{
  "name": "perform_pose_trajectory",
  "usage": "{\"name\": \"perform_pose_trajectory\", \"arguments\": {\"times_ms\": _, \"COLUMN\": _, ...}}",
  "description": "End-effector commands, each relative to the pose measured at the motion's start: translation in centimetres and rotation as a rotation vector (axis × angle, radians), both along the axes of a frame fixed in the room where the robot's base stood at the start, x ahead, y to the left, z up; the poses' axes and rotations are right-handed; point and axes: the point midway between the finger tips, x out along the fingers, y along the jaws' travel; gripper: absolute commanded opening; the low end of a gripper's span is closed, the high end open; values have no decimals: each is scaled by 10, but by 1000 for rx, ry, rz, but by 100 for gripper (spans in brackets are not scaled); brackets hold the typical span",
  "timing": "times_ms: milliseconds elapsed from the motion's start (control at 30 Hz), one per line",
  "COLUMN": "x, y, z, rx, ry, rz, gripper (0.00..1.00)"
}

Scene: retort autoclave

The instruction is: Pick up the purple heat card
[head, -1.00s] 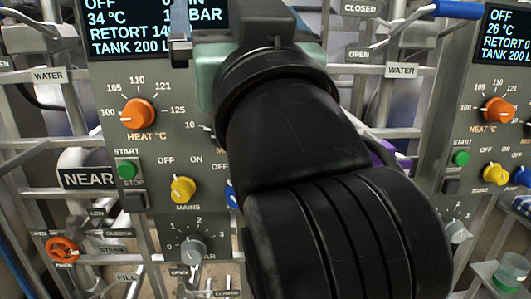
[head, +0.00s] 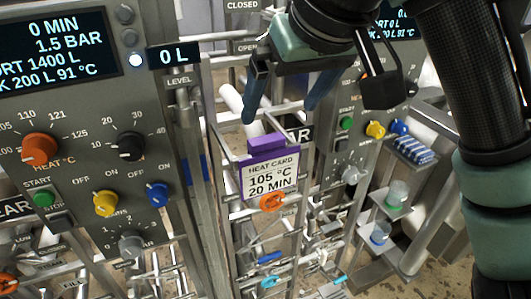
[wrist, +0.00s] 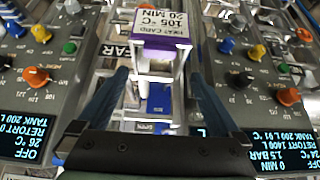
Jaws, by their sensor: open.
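The heat card (head: 268,178) stands upright between the two control panels, with a white face reading "HEAT CARD 105 °C 20 MIN" and a purple top edge with a raised purple block. It also shows upside down in the wrist view (wrist: 160,22), its purple edge (wrist: 165,48) toward me. My gripper (head: 280,114) is open and empty, fingers pointing down, above the card in the head view. In the wrist view, the card lies ahead of and roughly between my open fingertips (wrist: 159,73), apart from both. How the card is held up is unclear.
The left panel (head: 75,110) and the right panel (head: 360,125), with knobs and displays, flank the card. An orange knob (head: 272,202) sits just under it. Metal rails and pipes run around it. Shelves with cups (head: 397,195) stand at the right.

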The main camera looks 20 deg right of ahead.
Motion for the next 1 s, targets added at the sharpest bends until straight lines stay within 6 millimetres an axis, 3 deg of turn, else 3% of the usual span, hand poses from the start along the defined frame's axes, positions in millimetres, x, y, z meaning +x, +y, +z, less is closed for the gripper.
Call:
{"name": "perform_pose_trajectory", "arguments": {"times_ms": 200, "x": 18, "y": 0, "z": -27, "rx": 0, "ry": 0, "rz": 0, "gripper": 100}}
{"name": "perform_pose_trajectory", "arguments": {"times_ms": 467, "x": 26, "y": 1, "z": -44, "rx": 0, "ry": -1, "rz": 0, "gripper": 100}}
{"name": "perform_pose_trajectory", "arguments": {"times_ms": 700, "x": 41, "y": 1, "z": -73, "rx": -1, "ry": -1, "rz": -1, "gripper": 100}}
{"name": "perform_pose_trajectory", "arguments": {"times_ms": 1000, "x": 45, "y": 1, "z": -81, "rx": -2, "ry": -4, "rz": 0, "gripper": 100}}
